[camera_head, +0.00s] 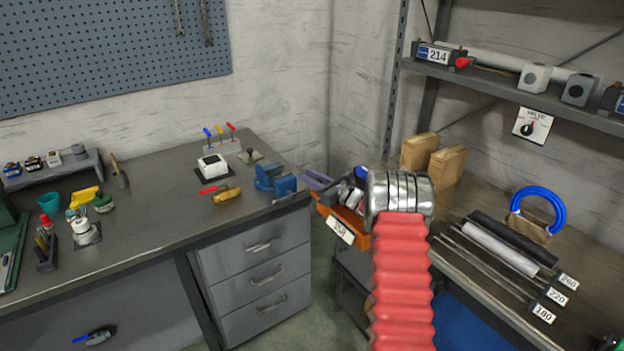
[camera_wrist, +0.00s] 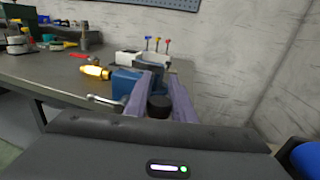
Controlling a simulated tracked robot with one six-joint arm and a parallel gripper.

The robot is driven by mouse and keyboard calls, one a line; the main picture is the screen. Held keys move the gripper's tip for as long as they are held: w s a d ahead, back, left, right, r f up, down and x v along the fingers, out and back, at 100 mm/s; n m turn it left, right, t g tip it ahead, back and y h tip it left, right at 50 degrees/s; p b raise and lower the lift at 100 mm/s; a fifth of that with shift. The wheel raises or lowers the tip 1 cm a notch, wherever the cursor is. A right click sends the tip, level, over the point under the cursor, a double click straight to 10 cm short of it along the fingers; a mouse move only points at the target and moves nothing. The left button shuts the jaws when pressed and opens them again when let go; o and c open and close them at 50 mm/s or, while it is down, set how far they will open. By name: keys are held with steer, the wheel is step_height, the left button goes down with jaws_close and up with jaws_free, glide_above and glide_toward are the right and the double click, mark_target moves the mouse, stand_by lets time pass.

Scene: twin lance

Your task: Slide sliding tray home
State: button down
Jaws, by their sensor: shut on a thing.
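An orange tray (camera_head: 327,209) with a white number label sits at the near left end of the right-hand bench, partly hidden behind my wrist. Several small parts lie in or over it; I cannot tell which. My gripper (camera_head: 316,180) reaches left past the tray, its purple fingers pointing at the corner of the left bench. In the wrist view the fingers (camera_wrist: 158,98) are shut on a dark round knob (camera_wrist: 158,107) between them. I cannot see whether the knob is joined to the tray. The tray does not show in the wrist view.
A blue vise (camera_head: 274,181) stands at the left bench's corner, just beyond my fingertips; it also shows in the wrist view (camera_wrist: 124,84). Grey drawers (camera_head: 262,277) are below.

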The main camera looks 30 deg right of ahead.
steer(key=shift+w+d+r, duration=0.1)
steer(key=shift+w, duration=0.05)
steer(key=c, duration=1.5)
jaws_free()
steer(key=v, duration=1.3)
steer(key=shift+s, duration=0.35)
